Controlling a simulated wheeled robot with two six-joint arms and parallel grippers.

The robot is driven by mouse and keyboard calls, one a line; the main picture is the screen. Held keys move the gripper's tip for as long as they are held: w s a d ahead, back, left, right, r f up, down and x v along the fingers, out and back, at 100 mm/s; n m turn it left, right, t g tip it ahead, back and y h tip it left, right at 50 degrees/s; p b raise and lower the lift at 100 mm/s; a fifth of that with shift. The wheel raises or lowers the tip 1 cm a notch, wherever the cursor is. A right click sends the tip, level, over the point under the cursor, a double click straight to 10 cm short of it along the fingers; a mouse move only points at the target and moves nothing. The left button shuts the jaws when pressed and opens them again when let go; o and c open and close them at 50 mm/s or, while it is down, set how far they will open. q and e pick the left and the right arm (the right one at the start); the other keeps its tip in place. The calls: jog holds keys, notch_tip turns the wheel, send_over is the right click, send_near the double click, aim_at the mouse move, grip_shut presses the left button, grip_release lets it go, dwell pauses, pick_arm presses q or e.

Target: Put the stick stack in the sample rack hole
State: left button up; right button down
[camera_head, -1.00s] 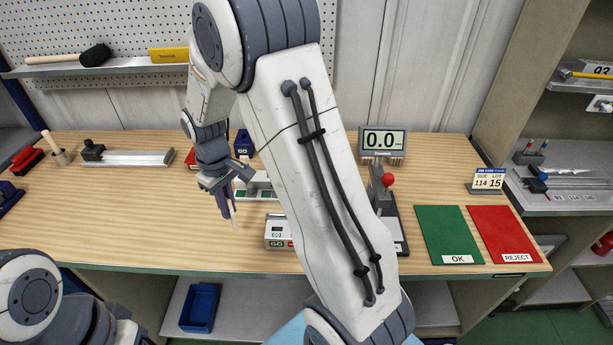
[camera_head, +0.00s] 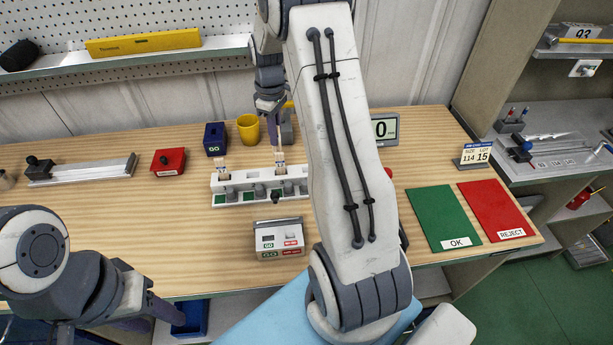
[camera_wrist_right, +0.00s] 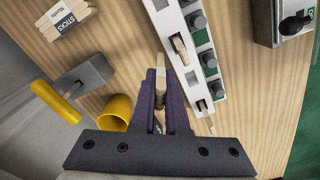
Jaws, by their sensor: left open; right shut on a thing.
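My right gripper (camera_wrist_right: 160,95) is shut on a pale stick stack (camera_wrist_right: 161,78). It points down behind the sample rack, and the stack is beside the rack in the wrist view. In the head view the right gripper (camera_head: 273,105) is above the back of the white sample rack (camera_head: 232,197); the rack's right end is hidden by my arm. One stick stack (camera_head: 222,167) stands at the rack's left end. In the wrist view another stack (camera_wrist_right: 180,48) sits in a rack hole. My left gripper (camera_head: 150,317) is open and empty at the lower left, away from the rack.
Behind the rack are a yellow cup (camera_head: 248,129), a blue box (camera_head: 215,139) and a grey tool with a yellow handle (camera_wrist_right: 55,102). A labelled stick pack (camera_wrist_right: 66,18) lies beyond. A GO box (camera_head: 279,238) stands in front. Green (camera_head: 443,218) and red (camera_head: 496,210) mats are right.

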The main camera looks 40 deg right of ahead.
jog(key=s+d+r+n+p, duration=0.3)
jog(key=s+d+r+n, duration=0.15)
jog(key=s+n, duration=0.2)
jog(key=f, duration=0.3)
jog(key=f+p, duration=0.1)
jog(key=f, duration=0.2)
jog(key=s+f, duration=0.1)
jog(key=f, duration=0.3)
jog(key=shift+s+d+p, duration=0.1)
jog(key=shift+d+p, duration=0.15)
jog(key=shift+p, duration=0.15)
pick_arm(q)
jog(key=r, duration=0.1)
jog(key=r+m, duration=0.1)
jog(key=r, duration=0.1)
jog(key=r+m, duration=0.1)
jog(key=r, duration=0.1)
jog(key=shift+d, duration=0.4)
pick_arm(e)
jog(key=shift+f, duration=0.25)
jog(key=shift+f, duration=0.1)
jog(key=c, duration=0.9)
grip_release()
pick_arm(q)
jog(key=shift+f, duration=0.1)
